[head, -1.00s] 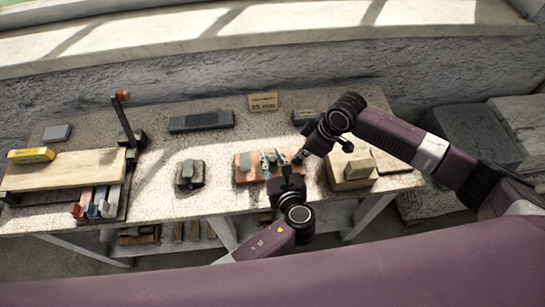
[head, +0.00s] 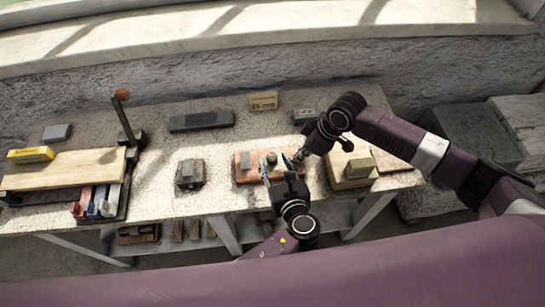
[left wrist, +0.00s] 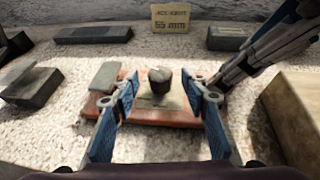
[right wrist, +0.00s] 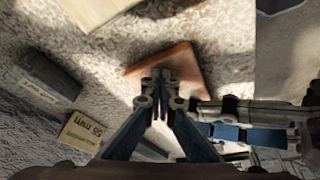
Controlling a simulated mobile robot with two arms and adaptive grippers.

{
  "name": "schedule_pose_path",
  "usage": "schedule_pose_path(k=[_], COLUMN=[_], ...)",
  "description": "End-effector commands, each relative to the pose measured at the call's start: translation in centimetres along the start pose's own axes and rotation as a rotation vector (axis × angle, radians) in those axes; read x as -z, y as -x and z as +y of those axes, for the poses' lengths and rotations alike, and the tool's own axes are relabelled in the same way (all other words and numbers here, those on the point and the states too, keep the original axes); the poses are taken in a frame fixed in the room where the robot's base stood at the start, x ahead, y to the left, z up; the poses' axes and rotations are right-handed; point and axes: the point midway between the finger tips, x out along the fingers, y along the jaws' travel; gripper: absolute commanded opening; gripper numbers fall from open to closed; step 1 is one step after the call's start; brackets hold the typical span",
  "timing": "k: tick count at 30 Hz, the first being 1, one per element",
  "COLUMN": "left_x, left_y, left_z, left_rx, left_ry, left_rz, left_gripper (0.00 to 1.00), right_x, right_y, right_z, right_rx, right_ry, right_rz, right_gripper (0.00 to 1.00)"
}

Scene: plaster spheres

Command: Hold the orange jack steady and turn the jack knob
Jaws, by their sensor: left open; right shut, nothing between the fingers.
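The orange jack (head: 250,179) is a flat orange plate on the table, with a grey block and a dark round knob (head: 271,158) on top. The plate (left wrist: 160,119) and knob (left wrist: 160,88) also show in the left wrist view. My left gripper (head: 277,166) is open at the jack's near side. In the left wrist view its fingers stand left and right of the knob, with gaps visible. My right gripper (head: 300,158) is shut and empty beside the jack's right end. In the right wrist view its fingertips (right wrist: 157,76) cover part of the orange plate (right wrist: 188,60), and the knob is hidden.
A sign reading 55 mm (head: 263,101) stands behind the jack. A beige block (head: 350,172) is close on the right, a dark grey block (head: 189,174) on the left. A long dark block (head: 201,121) lies behind. A wooden board (head: 65,169) and an upright post are farther left.

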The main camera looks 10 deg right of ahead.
Motion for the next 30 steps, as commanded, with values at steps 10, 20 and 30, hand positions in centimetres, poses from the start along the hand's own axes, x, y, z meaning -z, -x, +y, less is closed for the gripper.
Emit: schedule_pose_path(k=[10, 20, 30], left_x=[0.1, 0.0, 0.2], left_y=[7.2, 9.2, 8.8], left_z=[0.1, 0.1, 0.6], left_rx=[0.001, 0.000, 0.021], left_ry=[0.000, -0.001, -0.014], left_rz=[0.001, -0.001, -0.002], left_gripper=[0.41, 0.41, 0.41], right_x=[-0.3, -0.2, -0.2], right_y=[-0.2, -0.2, -0.2], right_z=[-0.1, -0.1, -0.1], right_rx=[0.001, 0.001, 0.001], right_ry=[-0.001, -0.001, -0.001], right_rz=[-0.005, -0.005, -0.005], right_gripper=[0.00, 0.00, 0.00])
